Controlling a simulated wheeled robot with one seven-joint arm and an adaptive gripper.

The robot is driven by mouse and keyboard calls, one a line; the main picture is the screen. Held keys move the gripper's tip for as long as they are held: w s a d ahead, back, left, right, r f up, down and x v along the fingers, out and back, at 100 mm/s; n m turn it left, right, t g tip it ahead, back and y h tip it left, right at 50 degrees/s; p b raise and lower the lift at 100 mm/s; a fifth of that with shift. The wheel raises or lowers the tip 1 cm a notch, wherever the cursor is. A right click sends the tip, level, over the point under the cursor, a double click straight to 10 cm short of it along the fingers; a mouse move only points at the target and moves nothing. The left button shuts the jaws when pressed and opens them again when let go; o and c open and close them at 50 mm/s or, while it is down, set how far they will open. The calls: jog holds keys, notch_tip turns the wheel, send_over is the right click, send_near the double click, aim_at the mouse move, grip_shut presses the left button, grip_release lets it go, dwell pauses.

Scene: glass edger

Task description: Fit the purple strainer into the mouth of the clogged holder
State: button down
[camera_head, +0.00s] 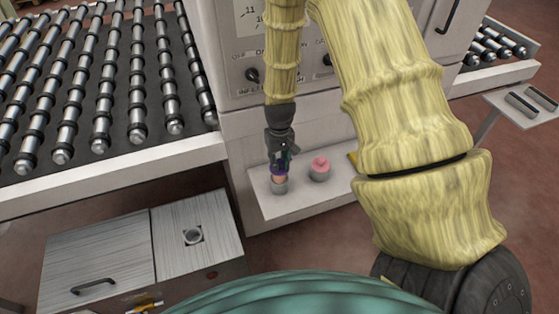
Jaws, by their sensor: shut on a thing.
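My gripper (281,158) points down over the pale shelf on the machine's front. It is shut on the purple strainer (279,171), of which only a small purple band shows below the fingers. A grey round cup-like holder (280,187) stands on the shelf directly under it, with a bit of orange-pink showing between. I cannot tell whether the strainer touches or sits inside this holder. A second grey holder (320,176) with a pink piece on top stands just to the right, apart from my gripper. Which holder is the clogged one is not clear.
The shelf (262,208) has bare room at its front. A roller conveyor (105,90) lies left. The machine's knobbed panel rises behind my gripper. A yellow item (352,160) is partly hidden by my arm.

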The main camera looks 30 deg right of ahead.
aim_at(280, 171)
jog(key=shift+f+b, duration=1.15)
jog(key=shift+f, duration=1.4)
jog(key=c, duration=1.2)
grip_release()
jog(key=shift+r, duration=0.1)
notch_tip(280, 171, up, 12)
jog(key=shift+f, duration=0.1)
